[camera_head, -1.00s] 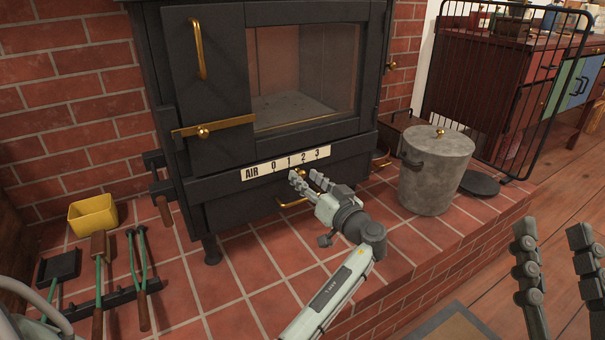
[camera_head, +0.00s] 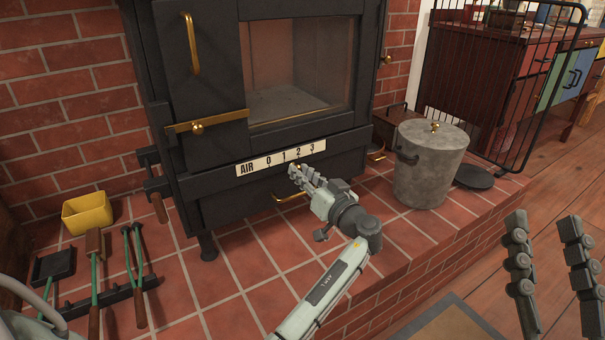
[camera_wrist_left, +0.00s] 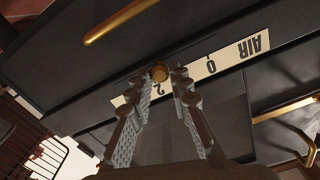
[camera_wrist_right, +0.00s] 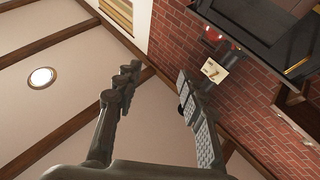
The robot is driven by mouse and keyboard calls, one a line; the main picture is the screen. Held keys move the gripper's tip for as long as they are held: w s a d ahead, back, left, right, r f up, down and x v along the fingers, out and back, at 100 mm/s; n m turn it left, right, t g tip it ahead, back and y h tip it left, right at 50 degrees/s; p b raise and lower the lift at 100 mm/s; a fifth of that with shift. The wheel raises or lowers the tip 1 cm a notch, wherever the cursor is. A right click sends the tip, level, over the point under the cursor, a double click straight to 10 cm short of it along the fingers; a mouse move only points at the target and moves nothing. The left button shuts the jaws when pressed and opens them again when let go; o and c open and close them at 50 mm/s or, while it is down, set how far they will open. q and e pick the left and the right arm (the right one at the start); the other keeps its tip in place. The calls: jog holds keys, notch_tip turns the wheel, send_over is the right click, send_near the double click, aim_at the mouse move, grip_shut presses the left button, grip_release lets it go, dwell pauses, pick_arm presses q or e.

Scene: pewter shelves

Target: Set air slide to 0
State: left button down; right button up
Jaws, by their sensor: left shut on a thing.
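The black stove carries a white AIR scale (camera_head: 280,158) marked 0 to 3 on its front. In the left wrist view the brass air slide knob (camera_wrist_left: 159,72) sits between the fingertips, by the figure 2. My left gripper (camera_head: 298,172) is shut on this knob, just below the scale in the head view, where its fingers mostly hide the knob. The left wrist view shows the scale upside down (camera_wrist_left: 228,58), with the 1 hidden by a finger. My right gripper (camera_head: 545,225) is open and empty, away from the stove at the right.
A brass handle (camera_head: 292,197) is low on the stove, close to my left gripper. A grey lidded bucket (camera_head: 428,170) stands right of the stove. Fire tools (camera_head: 95,275) and a yellow container (camera_head: 88,213) are on the left of the brick hearth. A black wire screen (camera_head: 490,80) stands behind.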

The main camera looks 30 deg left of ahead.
aim_at(268, 172)
pick_arm(q)
jog(key=shift+a, duration=0.1)
jog(key=s+a, duration=0.2)
jog(key=s, duration=0.1)
jog(key=s+a, duration=0.1)
jog(key=s, duration=0.1)
jog(key=shift+s+a, duration=0.15)
jog(key=shift+s, duration=0.2)
pick_arm(e)
jog(key=shift+s+d+r, duration=0.1)
jog(key=shift+s+r, duration=0.05)
jog(key=shift+r, duration=0.3)
pick_arm(q)
jog(key=c, duration=1.4)
grip_release()
jog(key=shift+s+a, duration=0.1)
jog(key=shift+o, duration=0.2)
pick_arm(e)
jog(key=shift+f, duration=0.1)
